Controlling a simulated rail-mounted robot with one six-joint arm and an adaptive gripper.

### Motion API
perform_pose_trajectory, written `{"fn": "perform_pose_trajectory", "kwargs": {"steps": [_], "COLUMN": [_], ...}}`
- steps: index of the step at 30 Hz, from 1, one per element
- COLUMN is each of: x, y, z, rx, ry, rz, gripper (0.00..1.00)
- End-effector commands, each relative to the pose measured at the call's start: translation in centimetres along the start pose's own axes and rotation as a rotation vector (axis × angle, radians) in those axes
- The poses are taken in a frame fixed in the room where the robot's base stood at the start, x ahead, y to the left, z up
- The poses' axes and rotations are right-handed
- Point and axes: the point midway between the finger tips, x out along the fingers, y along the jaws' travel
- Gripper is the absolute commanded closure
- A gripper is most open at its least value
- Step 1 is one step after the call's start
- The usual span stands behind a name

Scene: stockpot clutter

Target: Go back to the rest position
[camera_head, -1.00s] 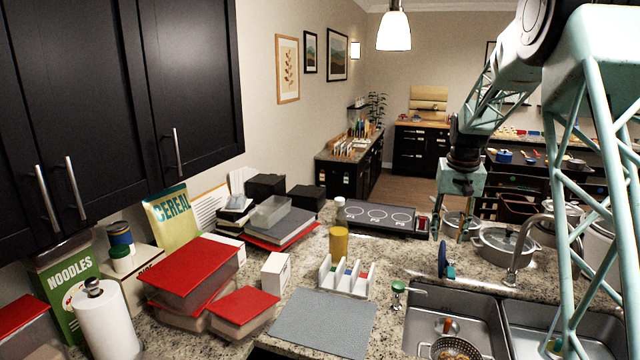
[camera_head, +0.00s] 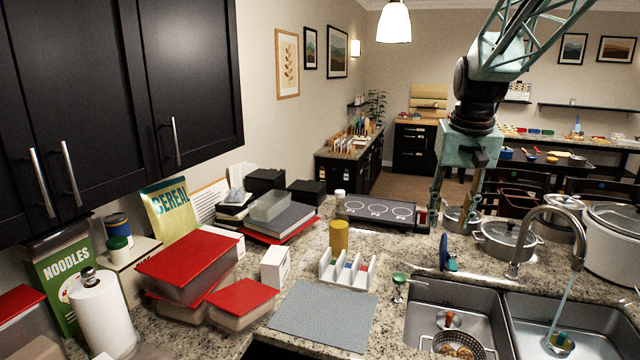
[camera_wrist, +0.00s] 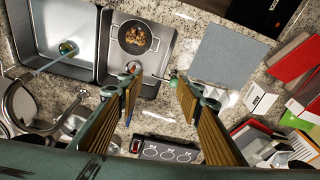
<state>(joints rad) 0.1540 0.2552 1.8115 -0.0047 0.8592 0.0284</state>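My gripper (camera_head: 455,207) hangs over the back of the counter, fingers pointing down, in front of the pots by the cooktop. In the wrist view my gripper (camera_wrist: 155,82) shows two wood-toned fingers spread wide apart, with nothing between them but the counter below. Its fingers overlap a small pot (camera_head: 462,219) in the head view; whether they touch it cannot be told there.
A double sink (camera_head: 455,297) with a faucet (camera_head: 548,212) stands at right. A lidded pan (camera_head: 506,240) and a large stockpot (camera_head: 612,235) are behind it. The cooktop (camera_head: 380,209) lies left of my gripper. A grey mat (camera_head: 324,320) is bare.

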Motion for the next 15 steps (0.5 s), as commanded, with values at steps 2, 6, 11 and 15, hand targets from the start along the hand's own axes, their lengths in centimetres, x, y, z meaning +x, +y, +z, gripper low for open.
{"fn": "perform_pose_trajectory", "kwargs": {"steps": [2,6,11,15], "x": [-0.8,-2.1,-3.5,-4.5], "y": [-0.4,-0.9,-1.3,-1.8], "z": [1.4,3.8,6.5,9.0], "rx": [-0.006,-0.016,-0.027,-0.037], "ry": [0.006,0.012,0.021,0.028], "rz": [-0.002,-0.004,-0.006,-0.008], "gripper": [0.67,0.67,0.67,0.67]}}
